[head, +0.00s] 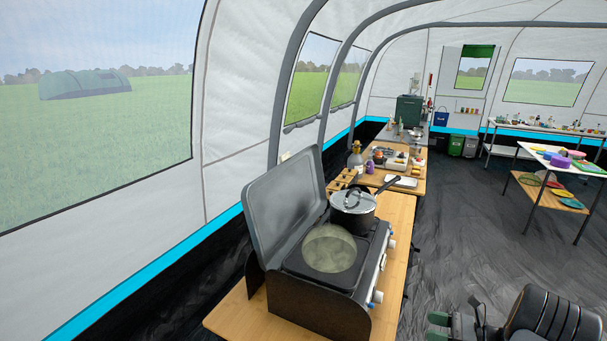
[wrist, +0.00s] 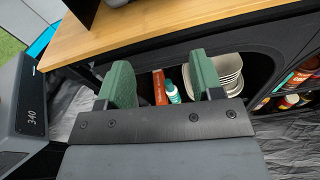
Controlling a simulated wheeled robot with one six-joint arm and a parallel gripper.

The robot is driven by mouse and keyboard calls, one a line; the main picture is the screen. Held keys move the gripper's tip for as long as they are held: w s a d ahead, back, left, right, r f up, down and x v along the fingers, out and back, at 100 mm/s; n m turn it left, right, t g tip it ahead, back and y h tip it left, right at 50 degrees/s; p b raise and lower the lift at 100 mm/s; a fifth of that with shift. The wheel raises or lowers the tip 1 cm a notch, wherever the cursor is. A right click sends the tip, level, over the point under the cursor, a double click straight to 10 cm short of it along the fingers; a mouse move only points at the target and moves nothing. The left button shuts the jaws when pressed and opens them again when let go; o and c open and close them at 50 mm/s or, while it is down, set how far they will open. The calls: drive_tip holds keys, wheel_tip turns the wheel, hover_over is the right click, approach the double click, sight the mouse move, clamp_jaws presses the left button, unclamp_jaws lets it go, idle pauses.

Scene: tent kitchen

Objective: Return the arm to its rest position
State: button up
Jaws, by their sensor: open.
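My gripper (head: 437,327) shows at the bottom right of the head view, to the right of the camp stove and low beside the wooden counter. In the wrist view my gripper (wrist: 160,68) has two green fingers spread wide apart with nothing between them. Both fingers point toward the shelf space under a wooden table top (wrist: 180,25). The fingers look clear of the table edge, though the exact distance is hard to tell. My dark arm link (head: 555,318) lies just right of the gripper in the head view.
A camp stove (head: 312,297) with a raised lid stands on the wooden counter (head: 232,318), bearing a lidded pot (head: 353,222) and a round greenish thing (head: 329,250). White bowls (wrist: 230,72) and bottles sit on the shelf below.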

drive_tip(key=s+a+r+n+g+h, duration=0.1)
drive_tip(key=s+a+n+g+h, duration=0.5)
drive_tip(key=s+a+n+g, duration=0.4)
drive_tip(key=s+a+r+n+t+h, duration=0.3)
drive_tip(key=a+r+n+t+h, duration=0.2)
drive_tip(key=a+r+n+h, duration=0.3)
drive_tip(key=a+r+n, duration=0.4)
drive_tip(key=r+n, duration=0.3)
drive_tip(key=r, duration=0.1)
drive_tip(key=shift+s+a+n, duration=0.15)
drive_tip(key=shift+a+n, duration=0.1)
drive_tip(key=shift+n, duration=0.05)
drive_tip(key=shift+c, duration=0.3)
